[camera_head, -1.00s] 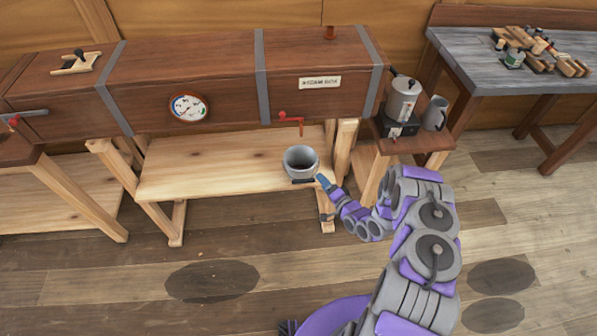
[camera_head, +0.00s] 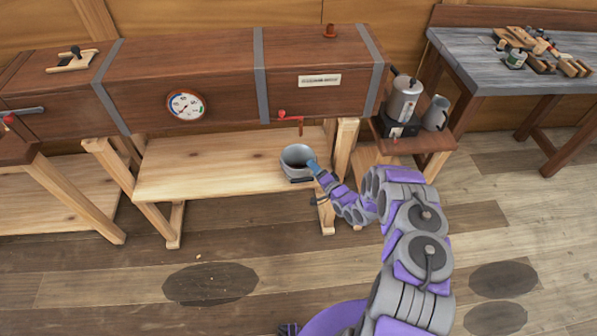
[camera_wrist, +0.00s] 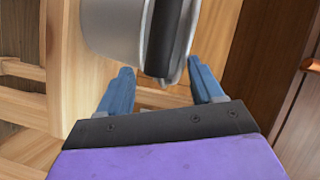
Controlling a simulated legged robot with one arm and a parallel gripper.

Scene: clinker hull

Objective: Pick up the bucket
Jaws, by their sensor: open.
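The grey metal bucket (camera_head: 298,160) stands upright on the light wooden shelf under the long wooden box. My gripper (camera_head: 311,165) is at the bucket's right front side in the head view. In the wrist view, the bucket (camera_wrist: 112,30) fills the top, with its dark handle (camera_wrist: 163,35) running down the middle. My gripper (camera_wrist: 160,85) is open there, its two blue fingers apart on either side of the handle's lower end. I cannot tell whether a finger touches the bucket.
The shelf (camera_head: 210,170) is bare left of the bucket. A red-handled tap (camera_head: 290,116) hangs from the box above it. A wooden leg (camera_head: 343,148) stands just right. A small side stand holds a kettle (camera_head: 403,98) and a grey mug (camera_head: 436,113).

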